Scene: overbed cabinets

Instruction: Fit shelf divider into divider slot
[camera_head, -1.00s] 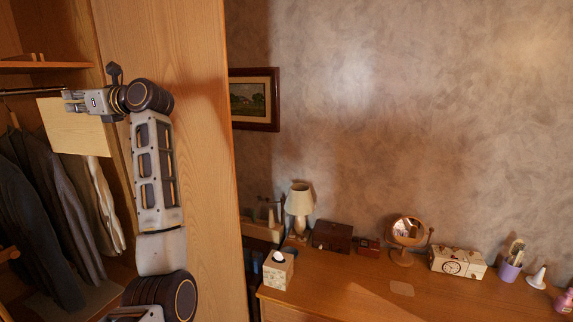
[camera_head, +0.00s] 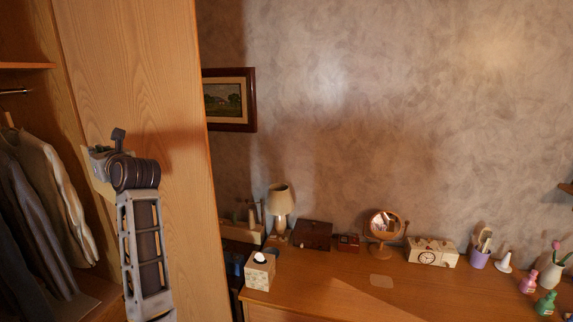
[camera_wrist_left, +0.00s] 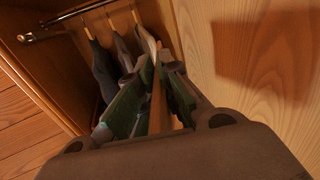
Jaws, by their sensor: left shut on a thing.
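The shelf divider (camera_head: 97,172) is a thin, pale wooden board. My left gripper (camera_head: 97,151) is shut on it in front of the open wardrobe, beside the tall wooden side panel. In the head view the board is mostly hidden behind my wrist. In the left wrist view the divider (camera_wrist_left: 156,100) shows edge-on between the green-padded fingers of my left gripper (camera_wrist_left: 158,85). I cannot make out the divider slot in either view. My right gripper is not in view.
The wardrobe's side panel (camera_head: 130,70) stands close right of my left wrist. Hanging clothes (camera_head: 35,190) and a rail (camera_head: 14,92) are inside the wardrobe, below a shelf (camera_head: 25,66). A dresser (camera_head: 340,288) with a lamp, tissue box and mirror stands at right.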

